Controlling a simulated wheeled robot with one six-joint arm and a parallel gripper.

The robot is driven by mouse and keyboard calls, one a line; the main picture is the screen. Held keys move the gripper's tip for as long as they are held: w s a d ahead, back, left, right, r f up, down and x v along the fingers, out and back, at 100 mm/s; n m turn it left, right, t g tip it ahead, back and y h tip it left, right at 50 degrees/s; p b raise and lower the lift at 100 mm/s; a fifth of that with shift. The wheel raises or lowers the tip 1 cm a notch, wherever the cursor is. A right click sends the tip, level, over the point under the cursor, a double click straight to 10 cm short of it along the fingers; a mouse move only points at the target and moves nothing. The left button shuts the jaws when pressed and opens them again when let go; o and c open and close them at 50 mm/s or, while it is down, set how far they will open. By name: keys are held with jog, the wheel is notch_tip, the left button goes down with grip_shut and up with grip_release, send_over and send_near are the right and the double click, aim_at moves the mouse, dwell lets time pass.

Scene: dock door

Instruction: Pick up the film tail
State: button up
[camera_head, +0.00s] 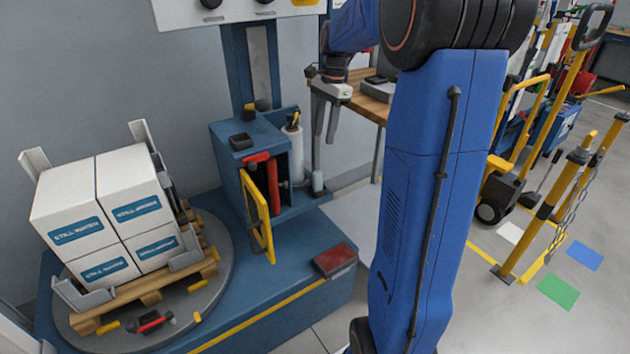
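I cannot make out a separate film tail. My blue arm hides the area to the right.
White boxes (105,210) sit on a wooden pallet (150,288) on a round grey turntable (215,290) at left. A red-topped pedal (335,258) lies on the blue base. A wooden table (358,103) stands behind my gripper. Yellow posts (548,205) stand at right.

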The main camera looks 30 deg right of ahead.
aim_at(318, 172)
jog(key=f, duration=0.5)
jog(key=a+f, duration=0.1)
jog(key=f, duration=0.4)
jog(key=a+f, duration=0.1)
jog(key=f, duration=0.4)
jog(key=shift+a+f, duration=0.1)
jog(key=shift+a, duration=0.05)
grip_shut()
